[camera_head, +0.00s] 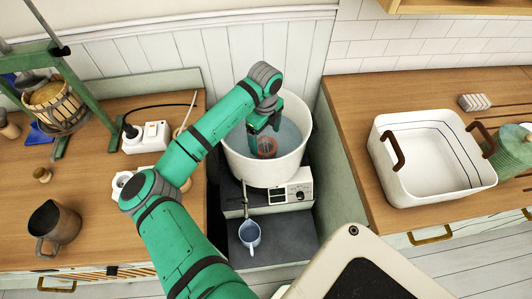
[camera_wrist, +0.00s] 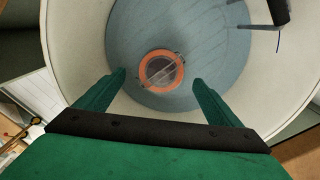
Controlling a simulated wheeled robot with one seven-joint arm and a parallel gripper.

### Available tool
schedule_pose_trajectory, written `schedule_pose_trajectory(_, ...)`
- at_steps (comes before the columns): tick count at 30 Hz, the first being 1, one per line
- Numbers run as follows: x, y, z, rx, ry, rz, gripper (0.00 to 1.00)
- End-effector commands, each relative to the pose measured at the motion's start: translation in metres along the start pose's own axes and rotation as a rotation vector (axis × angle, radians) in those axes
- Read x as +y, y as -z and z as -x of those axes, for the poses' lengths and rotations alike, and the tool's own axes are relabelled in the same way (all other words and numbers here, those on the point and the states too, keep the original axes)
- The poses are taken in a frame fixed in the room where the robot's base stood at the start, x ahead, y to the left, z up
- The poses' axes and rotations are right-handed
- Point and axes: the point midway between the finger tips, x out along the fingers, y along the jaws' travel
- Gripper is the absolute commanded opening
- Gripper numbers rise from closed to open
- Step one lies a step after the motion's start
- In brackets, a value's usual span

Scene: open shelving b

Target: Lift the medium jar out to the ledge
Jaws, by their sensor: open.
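A jar with an orange-ringed round lid (camera_head: 266,147) is inside a large white pot (camera_head: 262,174) that holds grey-blue liquid. The wrist view shows the jar's lid (camera_wrist: 162,72) from above, between the fingertips in the picture. My gripper (camera_head: 263,130) reaches down into the pot's mouth, over the jar. Its two green fingers (camera_wrist: 158,78) are spread apart and hold nothing. The jar's sides are hidden from above. I cannot tell how far below the fingertips it sits. No other jar shows in the pot.
The pot's tall wall (camera_wrist: 75,35) surrounds the gripper. A dark probe (camera_wrist: 279,10) hangs in at the upper right.

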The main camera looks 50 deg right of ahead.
Motion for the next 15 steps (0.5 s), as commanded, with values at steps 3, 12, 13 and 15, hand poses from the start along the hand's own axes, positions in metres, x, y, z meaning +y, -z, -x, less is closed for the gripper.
schedule_pose_trajectory(3,0.001,0.001,-0.012,0.002,-0.004,-0.001,0.88)
schedule_pose_trajectory(12,0.000,0.001,-0.051,0.001,-0.001,0.000,0.88)
schedule_pose_trajectory(13,-0.001,0.001,-0.053,0.000,0.000,0.000,0.88)
schedule_pose_trajectory(15,-0.001,0.001,-0.058,0.000,0.000,0.000,0.88)
